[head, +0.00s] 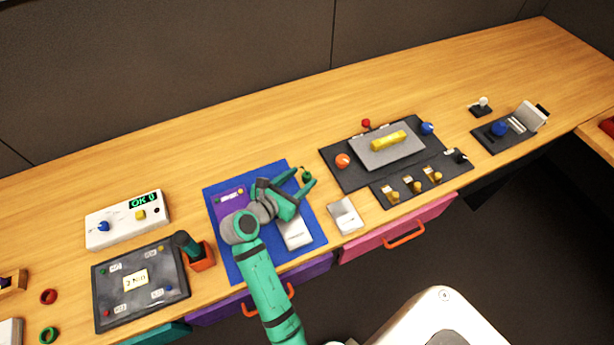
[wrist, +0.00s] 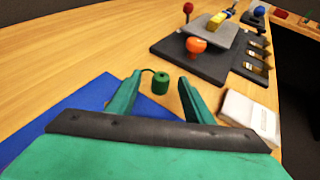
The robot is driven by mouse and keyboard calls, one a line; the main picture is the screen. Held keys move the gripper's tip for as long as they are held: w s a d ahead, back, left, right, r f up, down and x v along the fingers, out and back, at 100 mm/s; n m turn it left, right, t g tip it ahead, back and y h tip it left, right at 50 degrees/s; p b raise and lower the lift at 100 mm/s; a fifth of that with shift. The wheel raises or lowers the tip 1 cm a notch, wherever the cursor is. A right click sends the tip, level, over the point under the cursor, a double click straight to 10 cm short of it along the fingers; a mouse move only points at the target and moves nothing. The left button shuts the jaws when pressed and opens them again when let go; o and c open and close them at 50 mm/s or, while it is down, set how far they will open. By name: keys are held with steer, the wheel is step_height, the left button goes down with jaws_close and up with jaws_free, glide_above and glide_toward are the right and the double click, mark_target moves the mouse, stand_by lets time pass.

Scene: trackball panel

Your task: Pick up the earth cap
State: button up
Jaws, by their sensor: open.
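A small green cylinder with a thin dark cord (wrist: 160,84), which looks like the earth cap, shows between and just past my fingertips in the wrist view. In the head view it is a small dark green piece (head: 306,174) near the right edge of the blue mat (head: 222,246). My gripper (head: 304,178) is open, its two green fingers on either side of the cap with gaps showing in the wrist view (wrist: 160,92). I cannot tell how deep the cap sits between the fingers. What the cord hangs from is hidden.
A black board (head: 336,173) with an orange knob (head: 342,160) and a yellow bar stands to the right. A white sloped block (head: 346,216) is beside the mat. A purple panel (head: 231,203) and a pale block (head: 296,234) are on the mat. Bare wood lies behind.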

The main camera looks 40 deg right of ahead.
mark_target(306, 176)
steer(key=x, duration=0.4)
steer(key=shift+s+d, duration=0.1)
steer(key=shift+s, duration=0.05)
steer(key=c, duration=1.1)
steer(key=shift+r, duration=0.1)
